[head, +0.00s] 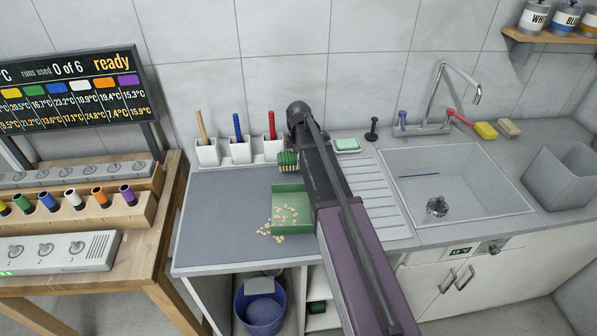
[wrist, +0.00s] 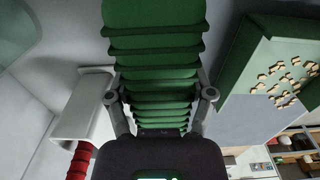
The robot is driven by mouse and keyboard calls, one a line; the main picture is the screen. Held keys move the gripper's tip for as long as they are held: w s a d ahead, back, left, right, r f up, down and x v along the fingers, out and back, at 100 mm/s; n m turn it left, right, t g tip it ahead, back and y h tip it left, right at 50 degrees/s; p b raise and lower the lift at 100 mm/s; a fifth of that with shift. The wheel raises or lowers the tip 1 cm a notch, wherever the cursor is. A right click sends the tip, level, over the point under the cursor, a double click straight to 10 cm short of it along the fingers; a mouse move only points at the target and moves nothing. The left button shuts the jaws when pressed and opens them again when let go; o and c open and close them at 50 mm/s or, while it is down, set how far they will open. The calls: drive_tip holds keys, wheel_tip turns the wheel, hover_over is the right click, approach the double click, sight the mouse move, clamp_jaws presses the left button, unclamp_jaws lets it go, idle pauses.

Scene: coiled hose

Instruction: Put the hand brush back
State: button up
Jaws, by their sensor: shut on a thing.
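The green hand brush (head: 287,157) shows just left of my arm in the head view, near the back of the grey worktop; whether it touches the worktop is unclear. My gripper (wrist: 161,98) is shut on the brush in the wrist view, with a finger on each side of its ridged green body (wrist: 152,45). My arm hides the gripper in the head view. The green dustpan (head: 292,194) lies in front of the brush, with pale pellets in it and several spilled at its left front. It also shows at the right of the wrist view (wrist: 243,60).
White holders with yellow, blue and red handles (head: 238,150) stand along the back wall. A soap dish (head: 346,145), black peg (head: 373,129) and sink (head: 460,185) are right of my arm. The worktop's left part (head: 225,215) is clear. A blue bucket (head: 262,313) stands below.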

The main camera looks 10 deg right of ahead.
sight(298, 174)
idle(0.4)
drive_tip(key=shift+f+b, duration=1.9)
drive_tip(key=shift+f, duration=0.15)
drive_tip(key=o, duration=1.2)
drive_tip(key=shift+o, duration=0.2)
wheel_tip(298, 174, up, 12)
drive_tip(key=p, duration=1.2)
drive_tip(key=shift+r, duration=0.2)
